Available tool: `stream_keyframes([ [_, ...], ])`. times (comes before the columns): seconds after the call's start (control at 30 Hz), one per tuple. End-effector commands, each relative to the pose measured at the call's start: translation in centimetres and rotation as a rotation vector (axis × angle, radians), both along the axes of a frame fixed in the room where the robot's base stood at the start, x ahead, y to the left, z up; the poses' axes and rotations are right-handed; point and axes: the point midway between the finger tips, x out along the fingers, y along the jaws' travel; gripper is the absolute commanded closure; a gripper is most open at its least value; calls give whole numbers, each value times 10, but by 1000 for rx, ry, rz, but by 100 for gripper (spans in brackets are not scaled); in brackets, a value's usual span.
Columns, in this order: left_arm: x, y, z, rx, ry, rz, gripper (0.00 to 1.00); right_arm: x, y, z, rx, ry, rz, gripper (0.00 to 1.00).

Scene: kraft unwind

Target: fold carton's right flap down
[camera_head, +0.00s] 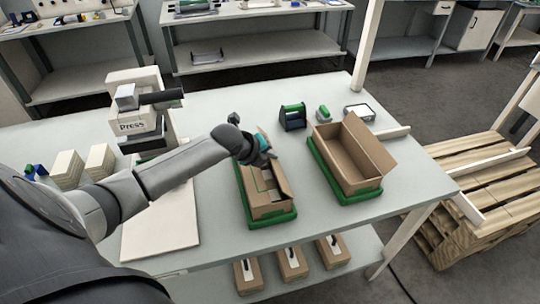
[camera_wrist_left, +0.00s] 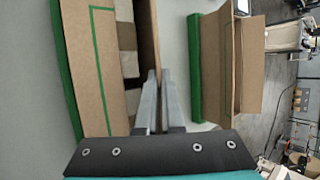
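A brown carton (camera_head: 270,207) sits in a green tray (camera_head: 273,221) at the middle of the table. In the left wrist view, a brown panel with a green outline (camera_wrist_left: 100,70) lies along its left side, with pale contents (camera_wrist_left: 128,63) showing beside it. Its right flap (camera_wrist_left: 147,35) stands up as a narrow strip. My left gripper (camera_head: 268,158) is at the carton's far end. My right gripper is not in view.
A second open carton (camera_head: 345,160) in a green tray stands to the right. Behind are a dark green-topped holder (camera_head: 293,117) and a small green item (camera_head: 323,114). A press (camera_head: 137,110) and a white board (camera_head: 160,225) are left. The table's front right is clear.

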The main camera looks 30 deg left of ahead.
Motion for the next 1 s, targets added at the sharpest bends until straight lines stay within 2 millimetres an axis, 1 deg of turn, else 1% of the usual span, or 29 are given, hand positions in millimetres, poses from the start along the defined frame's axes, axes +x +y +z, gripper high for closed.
stream_keyframes([
  [0.13,-1,1,-2,-6,-9,0,100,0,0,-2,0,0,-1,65],
  [0.27,-3,3,-6,-37,-47,0,100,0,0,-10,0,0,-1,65],
  [0.47,-6,6,-11,-114,-139,-1,100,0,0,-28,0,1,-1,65],
  [0.8,-9,9,-18,-243,-289,0,100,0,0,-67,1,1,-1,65],
  [1.0,-10,11,-19,-300,-357,2,100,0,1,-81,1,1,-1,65],
])
